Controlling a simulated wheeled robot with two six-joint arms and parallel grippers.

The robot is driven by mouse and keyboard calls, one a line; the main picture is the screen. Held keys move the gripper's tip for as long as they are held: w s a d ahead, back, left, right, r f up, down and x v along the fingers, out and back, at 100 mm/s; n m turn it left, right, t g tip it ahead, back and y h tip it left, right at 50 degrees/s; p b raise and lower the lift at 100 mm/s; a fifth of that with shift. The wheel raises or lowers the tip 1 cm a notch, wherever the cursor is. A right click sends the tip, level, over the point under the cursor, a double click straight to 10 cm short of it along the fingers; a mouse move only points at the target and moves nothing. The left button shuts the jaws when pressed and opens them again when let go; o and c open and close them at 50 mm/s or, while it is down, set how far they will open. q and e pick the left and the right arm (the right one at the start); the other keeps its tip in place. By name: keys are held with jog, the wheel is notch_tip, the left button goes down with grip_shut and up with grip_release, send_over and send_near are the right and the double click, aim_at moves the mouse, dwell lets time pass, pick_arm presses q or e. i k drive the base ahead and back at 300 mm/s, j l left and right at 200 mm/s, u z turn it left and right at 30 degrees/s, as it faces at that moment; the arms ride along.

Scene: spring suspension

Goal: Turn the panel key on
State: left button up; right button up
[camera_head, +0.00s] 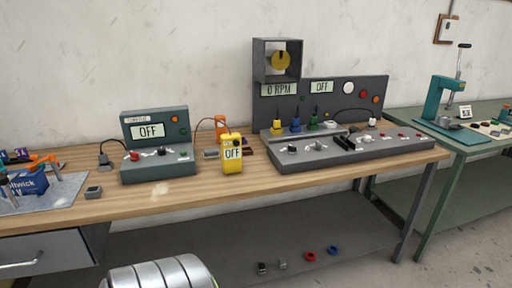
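A large grey panel (355,153) stands at the right end of the wooden workbench. Its upright back carries a display reading "0 RPM" (279,89) and a display reading "OFF" (321,87). Its sloping front holds a black knob (292,149), a silver knob (320,145), a black lever and several red buttons. A smaller dark green panel (158,170) stands left of it, with its own display reading "OFF" (148,131) and small controls. Which control is the key is too small to tell. Neither of my grippers is in view.
A yellow meter (232,153) reading "OFF" stands between the panels, with a red lead. A blue box (28,183) and tools lie at the left end. A green press (449,100) stands on the right table. The bench's front strip is mostly clear.

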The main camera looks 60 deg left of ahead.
aim_at(292, 149)
jog(key=u, duration=1.65)
jog(key=i, duration=0.2)
jog(key=l+z, duration=0.05)
